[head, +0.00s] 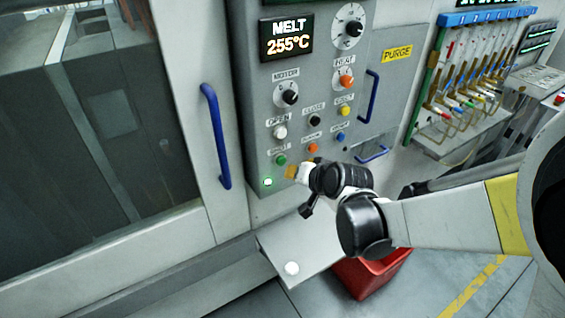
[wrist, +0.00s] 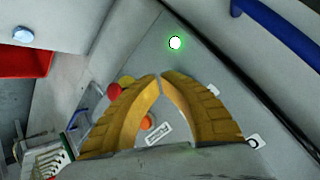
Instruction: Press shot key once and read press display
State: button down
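The press display (head: 286,37) at the top of the grey control panel reads "MELT 255°C". The green shot key (head: 280,160) sits low on the panel under a small label that looks like "SHOT". My gripper (head: 290,172) is just below and right of that key in the head view, its yellow fingers towards the panel. In the wrist view my gripper (wrist: 161,78) has its fingertips together, with nothing seen between them. I cannot make out the shot key in the wrist view; the fingers cover part of the panel. Contact with the panel cannot be told.
A green lamp (head: 268,182) glows at the panel's lower left and in the wrist view (wrist: 175,43). Close by are white (head: 280,132), orange (head: 312,148) and blue (head: 341,138) buttons. A blue door handle (head: 216,135) stands left; a red bin (head: 368,274) is below.

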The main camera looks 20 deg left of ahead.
jog(key=shift+s+d, duration=1.1)
jog(key=shift+d, duration=0.15)
jog(key=s+d+r+h+b, duration=0.1)
jog(key=s+d+r+h, duration=0.2)
jog(key=d, duration=0.7)
jog(key=s+d+r+h+b, duration=0.1)
jog(key=s+d+r, duration=0.25)
jog(key=d, duration=0.65)
jog(key=s+d+f+m+h+b, duration=0.1)
jog(key=s+d+f+h, duration=0.1)
jog(key=s+d, duration=1)
jog(key=shift+s+d+f+m+h, duration=0.2)
jog(key=shift+s+d+m+h, duration=0.1)
jog(key=shift+h, duration=0.4)
